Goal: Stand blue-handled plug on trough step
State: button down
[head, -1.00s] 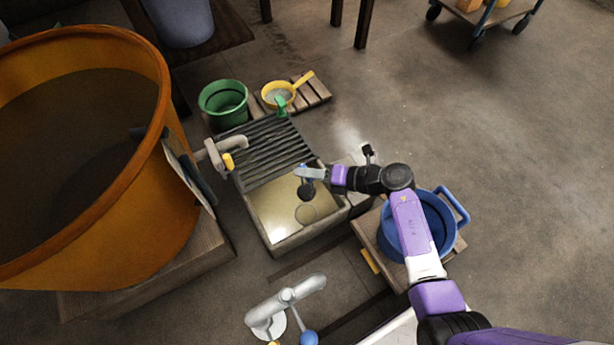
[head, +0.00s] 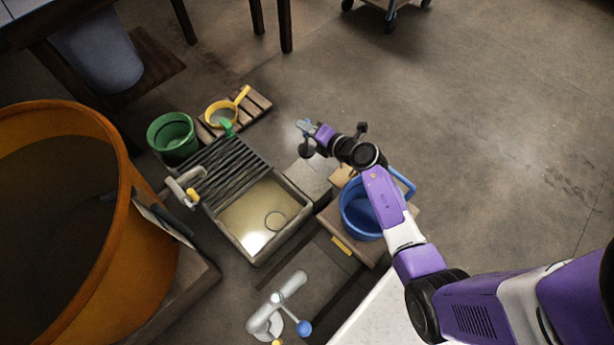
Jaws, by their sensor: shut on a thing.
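My gripper (head: 306,126) is shut on the blue-handled plug (head: 307,149), a dark round piece hanging below the fingers. The fingers cover most of its blue handle. The plug is in the air, near the far right side of the trough. The trough (head: 255,258) is a grey basin with cloudy water in it and a dark ribbed board at its far end. The trough step (head: 307,179) is a pale grey block at the trough's right side. The plug appears above and just beyond it; its height is hard to tell.
A big orange vat (head: 120,215) stands at left, with a tap (head: 186,187) toward the trough. A green bucket (head: 172,137) and yellow pan (head: 222,112) sit beyond. A blue bucket (head: 362,215) stands under my arm. A grey pipe fitting (head: 277,306) is nearer. Floor at right is clear.

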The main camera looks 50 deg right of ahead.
jog(key=shift+d+f, duration=0.2)
jog(key=shift+f, duration=0.1)
notch_tip(320, 180, down, 19)
jog(key=b, duration=1.5)
jog(key=shift+f, duration=0.2)
jog(key=shift+f+b, duration=0.15)
jog(key=shift+b, duration=0.2)
jog(key=c, duration=1.3)
grip_release()
